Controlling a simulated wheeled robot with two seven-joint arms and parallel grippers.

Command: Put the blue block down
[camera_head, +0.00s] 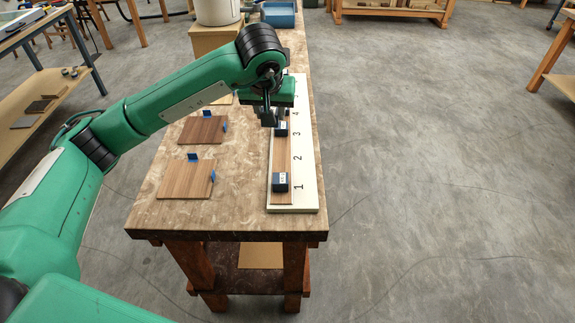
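A dark blue block (280,182) with a pale label sits on the wood strip beside the number 1 of the long cream board (307,195). A second dark blue block (281,130) is beside the number 3, just under my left gripper (270,116). My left gripper points down over the board near the numbers 3 and 4. Its fingers are small and partly hidden by the wrist, so I cannot tell whether they hold the block. My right gripper is not in view.
Two brown wood plates (186,179) (202,130) with small blue pieces at their edges lie on the bench (235,215) to the left. A blue bin (278,14) and a white bucket (217,11) stand at the far end. The bench's front left is clear.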

